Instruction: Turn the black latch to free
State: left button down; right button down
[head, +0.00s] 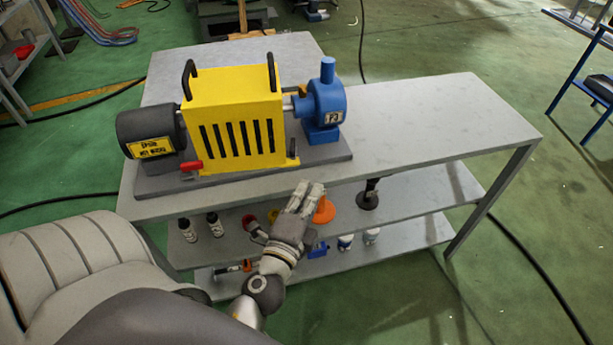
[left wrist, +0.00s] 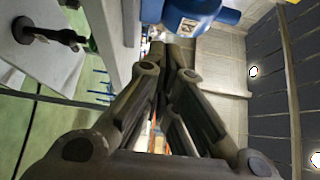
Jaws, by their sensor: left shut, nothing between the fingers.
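A yellow slotted guard (head: 235,120) stands on the grey base plate of a pump set on the table. A small black upright piece, which looks like the black latch (head: 293,149), is at the guard's lower right corner. A red lever (head: 190,166) is at its lower left corner. My left gripper (head: 309,187) is shut and empty, in front of the table edge, below and apart from the black piece. In the left wrist view its fingers (left wrist: 171,50) are together, with the blue pump (left wrist: 190,14) ahead. The black piece cannot be made out there. My right gripper is not in view.
A grey motor (head: 148,135) is left of the guard, and the blue pump shows at right (head: 322,103). The table top (head: 420,120) is clear at right. Bottles (head: 215,225), an orange funnel-like part (head: 324,211) and a black one (head: 368,197) stand on the shelf below.

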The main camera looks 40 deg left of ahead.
aim_at(293, 149)
pick_arm(q)
jog(key=p+x, duration=0.3)
jog(key=x, duration=0.6)
jog(key=shift+r+p, duration=0.15)
jog(key=shift+p, duration=0.2)
jog(key=shift+w+a, duration=0.2)
jog(key=shift+a, duration=0.1)
jog(key=shift+s+a, duration=0.55)
jog(key=shift+a, duration=0.15)
jog(key=shift+s+a, duration=0.55)
jog(key=shift+a, duration=0.2)
